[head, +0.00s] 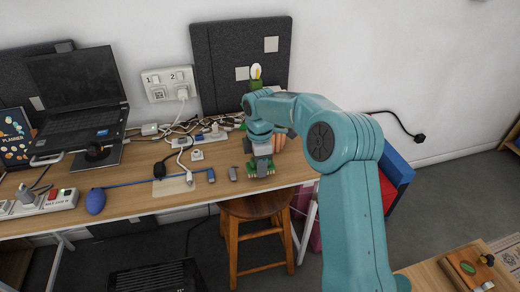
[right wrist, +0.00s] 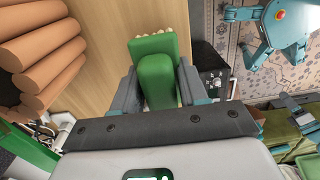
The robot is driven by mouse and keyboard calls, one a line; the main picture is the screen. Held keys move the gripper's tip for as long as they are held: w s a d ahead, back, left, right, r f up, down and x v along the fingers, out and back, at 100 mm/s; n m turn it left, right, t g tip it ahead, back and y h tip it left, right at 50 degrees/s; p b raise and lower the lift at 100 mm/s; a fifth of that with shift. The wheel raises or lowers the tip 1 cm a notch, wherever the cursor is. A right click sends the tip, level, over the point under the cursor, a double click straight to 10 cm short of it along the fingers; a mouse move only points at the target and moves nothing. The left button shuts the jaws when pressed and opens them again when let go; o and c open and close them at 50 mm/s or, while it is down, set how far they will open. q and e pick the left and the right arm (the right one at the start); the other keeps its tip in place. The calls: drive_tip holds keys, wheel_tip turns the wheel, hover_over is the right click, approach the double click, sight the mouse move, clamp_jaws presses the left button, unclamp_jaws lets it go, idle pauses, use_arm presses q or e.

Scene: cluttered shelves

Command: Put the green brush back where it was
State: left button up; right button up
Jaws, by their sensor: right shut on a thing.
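The green brush (right wrist: 156,72) is between the two fingers of my right gripper (right wrist: 158,90) in the right wrist view, with its pale bristle edge towards the top. The gripper is shut on it. In the head view my right gripper (head: 261,165) points down over the front right part of the wooden desk (head: 140,201). Only bits of the green brush (head: 251,174) show there, low beside the fingers. I cannot tell whether the brush touches the desk top.
Brown cylinders (right wrist: 40,52) lie close left of the brush in the right wrist view. A small grey object (head: 233,173), a blue cable (head: 150,182), sockets and a laptop (head: 80,90) are left of the gripper. A wooden stool (head: 255,208) stands below the desk's front edge.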

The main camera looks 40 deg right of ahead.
drive_tip(key=shift+f, duration=0.85)
drive_tip(key=shift+f, duration=0.15)
drive_tip(key=o, duration=1.1)
drive_tip(key=shift+f+b, duration=0.15)
drive_tip(key=shift+b, duration=0.2)
wheel_tip(320, 180, up, 16)
drive_tip(key=p, duration=0.3)
drive_tip(key=shift+r+p, duration=0.25)
drive_tip(key=shift+p, duration=0.1)
drive_tip(key=shift+s, duration=0.15)
